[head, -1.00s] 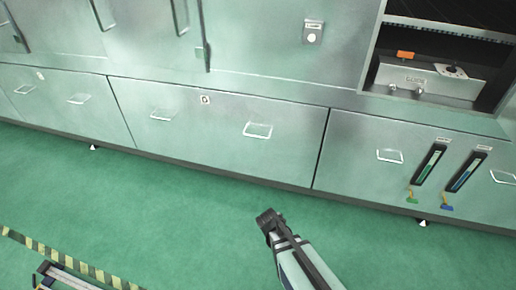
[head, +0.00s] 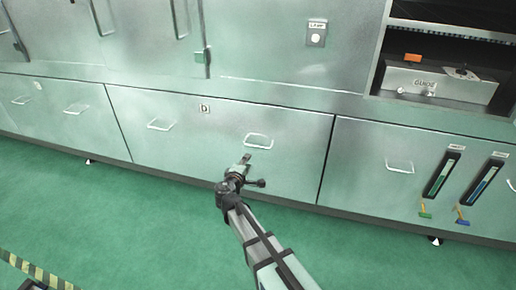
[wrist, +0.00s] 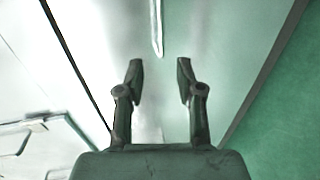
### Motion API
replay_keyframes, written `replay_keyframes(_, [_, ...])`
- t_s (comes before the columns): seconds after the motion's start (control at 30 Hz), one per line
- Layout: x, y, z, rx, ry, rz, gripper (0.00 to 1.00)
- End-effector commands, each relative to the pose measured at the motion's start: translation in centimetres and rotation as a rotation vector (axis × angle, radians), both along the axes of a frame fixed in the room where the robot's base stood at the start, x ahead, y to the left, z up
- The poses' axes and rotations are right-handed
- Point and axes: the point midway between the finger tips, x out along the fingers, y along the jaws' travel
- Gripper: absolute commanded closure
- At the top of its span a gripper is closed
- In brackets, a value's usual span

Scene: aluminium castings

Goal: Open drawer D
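Drawer D (head: 225,150) is a wide pale-green metal drawer front, flush with its neighbours and shut. It bears a small "D" label (head: 204,108) and two bar handles, a left one (head: 160,125) and a right one (head: 258,141). My gripper (head: 245,160) is in front of the drawer, just below the right handle in the head view. In the wrist view my gripper (wrist: 159,72) is open, with nothing between its fingers. A pale handle bar (wrist: 157,27) shows ahead of the fingertips, roughly in line with the gap and apart from them.
Another drawer front with a handle (head: 399,166) and two dark gauge strips (head: 442,174) is to the right. An open shelf (head: 440,88) holds a "GUIDE" box and an orange block.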

Motion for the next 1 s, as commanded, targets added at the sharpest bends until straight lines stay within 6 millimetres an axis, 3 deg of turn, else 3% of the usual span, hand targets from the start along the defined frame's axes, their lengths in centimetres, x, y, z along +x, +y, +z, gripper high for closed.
replay_keyframes(0.6, [11.6,-2.2,-2.6,0.001,0.001,-0.004,0.63])
replay_keyframes(0.8, [14.1,-2.7,-3.1,0.001,0.001,-0.003,0.63])
replay_keyframes(1.0, [15.1,-3.0,-3.3,0.001,0.001,-0.003,0.63])
